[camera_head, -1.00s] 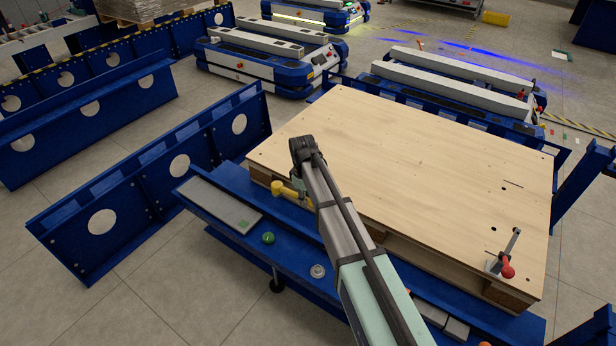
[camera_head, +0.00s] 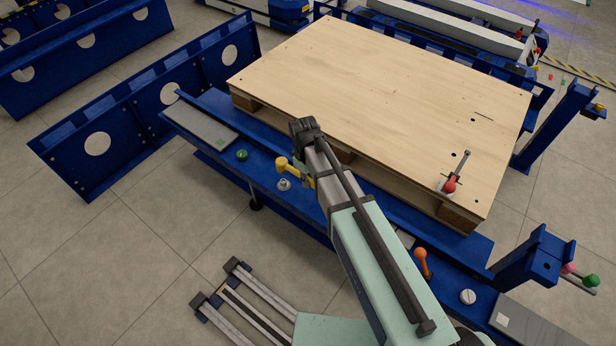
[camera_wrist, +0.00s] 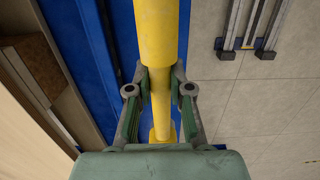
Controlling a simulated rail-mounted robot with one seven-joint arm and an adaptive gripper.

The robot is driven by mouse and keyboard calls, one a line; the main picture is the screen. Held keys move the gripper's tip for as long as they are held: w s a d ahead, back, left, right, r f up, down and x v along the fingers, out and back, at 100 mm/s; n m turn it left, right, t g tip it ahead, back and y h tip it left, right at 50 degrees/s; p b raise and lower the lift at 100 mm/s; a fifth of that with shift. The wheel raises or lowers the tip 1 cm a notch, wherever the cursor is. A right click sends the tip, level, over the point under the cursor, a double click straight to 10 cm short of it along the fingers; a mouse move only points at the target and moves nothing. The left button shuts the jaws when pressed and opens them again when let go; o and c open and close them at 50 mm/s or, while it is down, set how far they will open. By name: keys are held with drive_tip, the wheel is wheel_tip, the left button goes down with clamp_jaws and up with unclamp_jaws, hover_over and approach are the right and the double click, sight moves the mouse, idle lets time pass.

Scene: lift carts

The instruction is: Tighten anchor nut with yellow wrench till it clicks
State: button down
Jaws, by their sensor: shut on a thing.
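The yellow wrench (camera_head: 284,163) shows just left of my arm in the head view, over the blue beam. Its shaft (camera_wrist: 155,30) runs down the middle of the wrist view. My gripper (camera_wrist: 160,95) is shut on it, with a finger on each side. In the head view my arm hides the gripper. A silver round fitting (camera_head: 284,184) sits on the beam close below the wrench head in the picture; a similar one (camera_head: 467,297) is at the right. I cannot tell which is the anchor nut, or whether the wrench touches the nearer one.
A wooden board (camera_head: 390,100) on blocks lies behind the beam. Metal rails (camera_head: 258,300) lie on the floor in front. A blue post (camera_head: 545,262) stands at the right.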

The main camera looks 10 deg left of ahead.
drive_tip(key=shift+a+r+p, duration=0.1)
drive_tip(key=shift+p, duration=0.25)
drive_tip(key=shift+f+b, duration=1.1)
drive_tip(key=shift+f, duration=1.8)
drive_tip(key=shift+f+b, duration=0.4)
drive_tip(key=shift+f, duration=1.2)
drive_tip(key=shift+r+p, duration=0.1)
drive_tip(key=shift+p, duration=0.25)
drive_tip(key=shift+s+a+m+p, duration=0.35)
drive_tip(key=shift+s+a+m, duration=0.35)
drive_tip(key=shift+m, duration=0.3)
drive_tip(key=shift+s+a+m+p, duration=0.3)
drive_tip(key=shift+s+a+m, duration=0.2)
drive_tip(key=shift+s+m, duration=0.4)
drive_tip(key=shift+s+a+m+g+p, duration=0.15)
drive_tip(key=shift+s+a+m+p, duration=0.3)
drive_tip(key=shift+a+m, duration=0.55)
drive_tip(key=shift+s+a+m+g+p, duration=0.2)
drive_tip(key=shift+s+a+m, duration=0.4)
drive_tip(key=shift+m, duration=0.6)
drive_tip(key=shift+w+a, duration=0.1)
